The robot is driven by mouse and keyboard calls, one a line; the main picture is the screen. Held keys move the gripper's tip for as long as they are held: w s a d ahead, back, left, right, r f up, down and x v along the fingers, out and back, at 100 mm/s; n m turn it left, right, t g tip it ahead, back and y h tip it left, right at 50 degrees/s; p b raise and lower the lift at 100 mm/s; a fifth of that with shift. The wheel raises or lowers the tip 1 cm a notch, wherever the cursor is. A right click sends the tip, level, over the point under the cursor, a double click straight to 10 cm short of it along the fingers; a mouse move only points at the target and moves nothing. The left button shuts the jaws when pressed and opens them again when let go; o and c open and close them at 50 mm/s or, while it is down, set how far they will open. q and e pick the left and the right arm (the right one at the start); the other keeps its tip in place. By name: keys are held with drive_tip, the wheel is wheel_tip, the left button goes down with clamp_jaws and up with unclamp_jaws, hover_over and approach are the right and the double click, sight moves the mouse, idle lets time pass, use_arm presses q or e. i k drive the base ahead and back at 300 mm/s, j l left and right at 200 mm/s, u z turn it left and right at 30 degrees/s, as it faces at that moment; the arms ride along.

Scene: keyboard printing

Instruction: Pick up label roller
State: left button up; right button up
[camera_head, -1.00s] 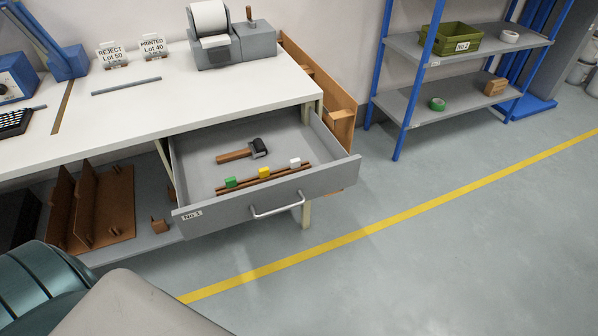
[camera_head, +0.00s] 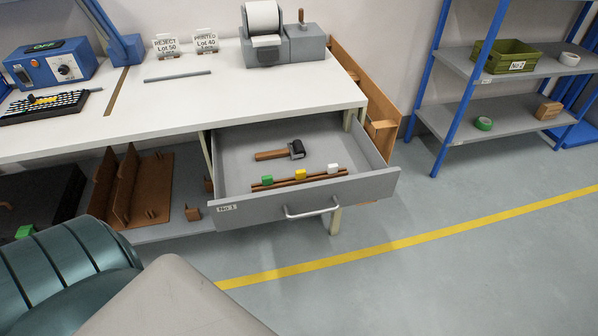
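Neither of my grippers is in view.
The drawer juts out over the floor, its handle (camera_head: 312,210) facing front. A grey label machine (camera_head: 283,45) stands on the table, with a keyboard (camera_head: 45,105) and blue control box (camera_head: 50,65) at left. A blue-post shelf (camera_head: 478,70) stands at right. Floor at front right is clear.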

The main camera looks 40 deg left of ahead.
sight(285, 152)
drive_tip(key=i+j, duration=0.2)
drive_tip(key=i, duration=0.15)
drive_tip(key=i+j, duration=0.2)
drive_tip(key=i+u, duration=0.1)
drive_tip(key=u, duration=0.3)
drive_tip(key=i+u, duration=0.15)
drive_tip(key=u, duration=0.25)
drive_tip(key=i+u, duration=0.15)
drive_tip(key=u, duration=0.25)
drive_tip(key=i+u, duration=0.1)
drive_tip(key=u, duration=0.3)
